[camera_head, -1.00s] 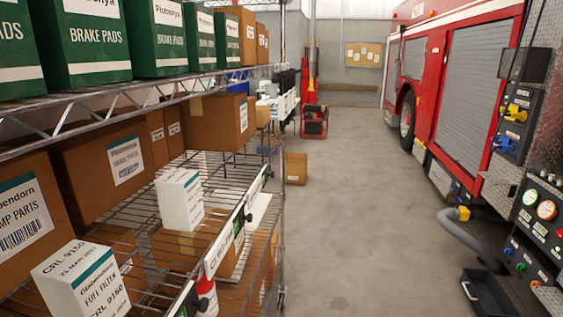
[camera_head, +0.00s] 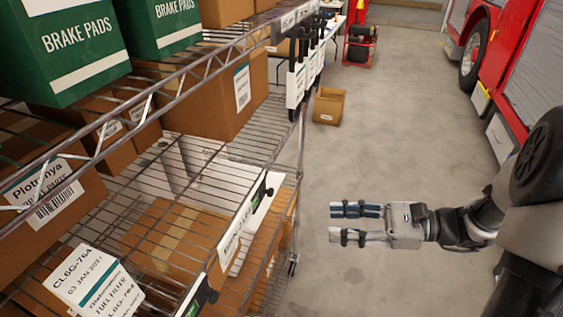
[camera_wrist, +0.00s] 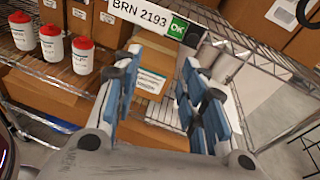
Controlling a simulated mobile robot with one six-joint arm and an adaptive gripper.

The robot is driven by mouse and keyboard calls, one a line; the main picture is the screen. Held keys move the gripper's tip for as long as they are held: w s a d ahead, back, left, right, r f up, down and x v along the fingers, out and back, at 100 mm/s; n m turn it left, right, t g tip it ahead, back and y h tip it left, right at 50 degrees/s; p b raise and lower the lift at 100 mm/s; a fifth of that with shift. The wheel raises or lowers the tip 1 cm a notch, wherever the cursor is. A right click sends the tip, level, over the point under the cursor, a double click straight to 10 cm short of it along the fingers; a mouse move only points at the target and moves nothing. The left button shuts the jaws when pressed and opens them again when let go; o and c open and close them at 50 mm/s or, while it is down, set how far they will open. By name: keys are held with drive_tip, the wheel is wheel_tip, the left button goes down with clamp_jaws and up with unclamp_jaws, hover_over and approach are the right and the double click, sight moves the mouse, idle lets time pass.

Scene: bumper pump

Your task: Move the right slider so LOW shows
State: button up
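A white shelf-edge label strip (camera_head: 238,228) is on the rack's lower shelf, with a dark slider (camera_head: 268,190) near its far end. A second dark slider (camera_head: 203,298) is at the nearer strip's end. In the wrist view, a label strip reading BRN 2193 (camera_wrist: 138,15) ends in a green OK window (camera_wrist: 178,28) with a black slider (camera_wrist: 193,37) to its right. LOW is not visible. My gripper (camera_head: 345,222) is open and empty over the aisle, right of the rack and apart from it. In the wrist view, the gripper (camera_wrist: 162,62) has its blue-padded fingers spread below the OK window.
Several white bottles with red caps (camera_wrist: 83,55) stand on a shelf. A small carton (camera_head: 328,105) sits on the floor. The red truck (camera_head: 515,70) is at right. The middle aisle is clear.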

sight(267, 191)
drive_tip(key=w+a+m+t+b, duration=0.1)
drive_tip(key=w+a, duration=0.3)
drive_tip(key=a, duration=0.2)
drive_tip(key=w+a+m+t+y+b, duration=0.1)
drive_tip(key=w+a+m+t, duration=0.1)
drive_tip(key=w+a, duration=0.2)
drive_tip(key=x, duration=0.3)
drive_tip(key=shift+s, duration=0.35)
drive_tip(key=shift+a, duration=0.1)
drive_tip(key=shift+c, duration=0.5)
drive_tip(key=shift+f, duration=0.1)
clamp_jaws()
